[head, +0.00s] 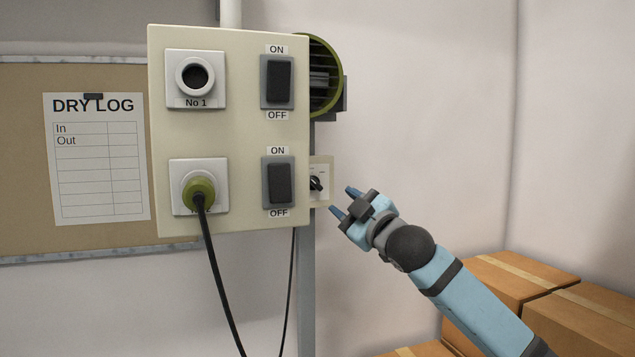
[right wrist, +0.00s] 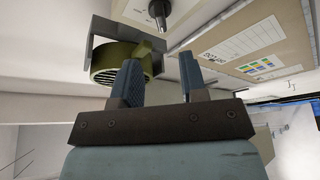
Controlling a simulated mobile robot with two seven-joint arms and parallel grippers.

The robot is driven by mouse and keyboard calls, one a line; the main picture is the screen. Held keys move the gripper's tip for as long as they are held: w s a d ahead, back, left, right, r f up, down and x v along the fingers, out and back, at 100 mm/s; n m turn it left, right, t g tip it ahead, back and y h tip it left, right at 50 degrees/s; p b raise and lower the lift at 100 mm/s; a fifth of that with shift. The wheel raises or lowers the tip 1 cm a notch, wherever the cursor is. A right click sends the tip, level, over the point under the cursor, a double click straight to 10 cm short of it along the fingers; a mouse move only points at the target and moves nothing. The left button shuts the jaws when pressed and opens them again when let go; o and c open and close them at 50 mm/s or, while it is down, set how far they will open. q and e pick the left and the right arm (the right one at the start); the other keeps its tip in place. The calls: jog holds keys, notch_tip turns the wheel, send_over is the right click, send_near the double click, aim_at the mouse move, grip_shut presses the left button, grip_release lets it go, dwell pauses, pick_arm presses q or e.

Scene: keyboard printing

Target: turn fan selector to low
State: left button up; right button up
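The fan selector (head: 316,183) is a small dark knob on a pale plate, partly hidden behind the right edge of the control panel (head: 236,120). Its pointer setting and label are too small to read. My right gripper (head: 344,201) is open and empty, just right of the selector plate and apart from it in the head view. In the right wrist view its two blue fingers (right wrist: 159,68) stand apart with nothing between them. A dark round knob-like part (right wrist: 160,10) shows beyond them at the top edge. My left gripper is not in view.
The green fan (head: 324,75) sits behind the panel's upper right; it also shows in the wrist view (right wrist: 122,62). The panel has two black switches (head: 280,82), an empty socket (head: 195,77) and a green plug (head: 200,192) with a hanging cable. Cardboard boxes (head: 500,285) stand lower right.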

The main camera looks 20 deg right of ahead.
aim_at(318, 186)
jog(key=p+x, duration=0.2)
jog(key=x, duration=0.6)
jog(key=shift+w+a, duration=0.1)
jog(key=shift+w, duration=0.05)
jog(key=shift+w+a+r+p, duration=0.1)
jog(key=shift+w+r+p, duration=0.05)
jog(key=shift+w+p, duration=0.2)
jog(key=shift+w+a, duration=0.1)
jog(key=shift+w, duration=0.15)
jog(key=shift+c, duration=0.7)
grip_shut()
